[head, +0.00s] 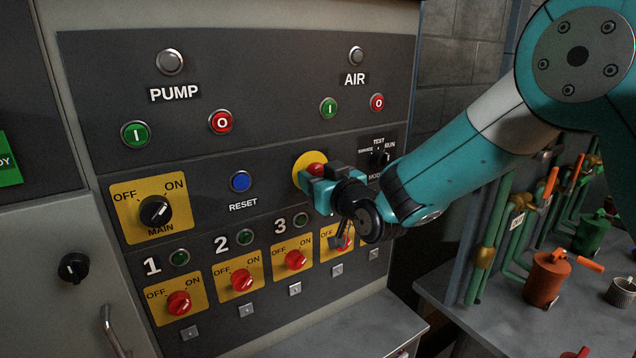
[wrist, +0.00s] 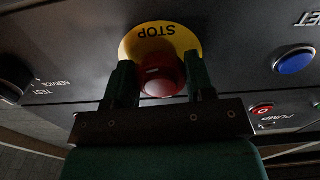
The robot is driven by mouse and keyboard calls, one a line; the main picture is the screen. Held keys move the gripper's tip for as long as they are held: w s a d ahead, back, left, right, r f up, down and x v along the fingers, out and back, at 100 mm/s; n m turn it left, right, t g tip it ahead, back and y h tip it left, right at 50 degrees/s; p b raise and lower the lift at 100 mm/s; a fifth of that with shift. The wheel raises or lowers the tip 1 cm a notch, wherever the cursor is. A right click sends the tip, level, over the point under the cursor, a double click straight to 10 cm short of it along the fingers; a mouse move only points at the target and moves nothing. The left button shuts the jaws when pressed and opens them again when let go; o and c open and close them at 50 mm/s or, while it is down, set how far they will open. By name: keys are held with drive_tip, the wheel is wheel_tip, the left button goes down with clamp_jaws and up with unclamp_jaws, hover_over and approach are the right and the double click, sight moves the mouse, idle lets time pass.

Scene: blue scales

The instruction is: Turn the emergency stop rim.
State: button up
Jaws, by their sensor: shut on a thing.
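The emergency stop is a red mushroom button (wrist: 162,74) on a yellow round plate (wrist: 184,34) marked STOP, which shows upside down in the wrist view. In the head view the red button (head: 316,170) and the yellow plate (head: 304,163) are partly covered by my gripper. My gripper (wrist: 162,82) has one finger on each side of the red button and is shut on it. In the head view my gripper (head: 318,180) reaches the panel from the right. Where the fingertips touch the rim is partly dark and hidden.
The blue RESET button (head: 241,181) is left of the stop. The black mode switch (head: 379,158) sits close on its right. Below is a row of red rotary switches (head: 296,260) on yellow plates. A bench with pipes and an orange can (head: 547,279) stands at right.

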drive_tip(key=m+b, duration=0.3)
drive_tip(key=shift+f+m+b, duration=0.2)
drive_tip(key=shift+m+b, duration=0.15)
drive_tip(key=shift+m, duration=0.05)
drive_tip(key=shift+r+m+b, duration=0.2)
drive_tip(key=shift+m+b, duration=0.65)
drive_tip(key=shift+m, duration=0.15)
drive_tip(key=o, duration=0.9)
drive_tip(key=shift+o, duration=0.2)
drive_tip(key=b+v, duration=0.6)
drive_tip(key=v, duration=1.1)
drive_tip(key=shift+s, duration=0.2)
drive_tip(key=shift+d, duration=0.15)
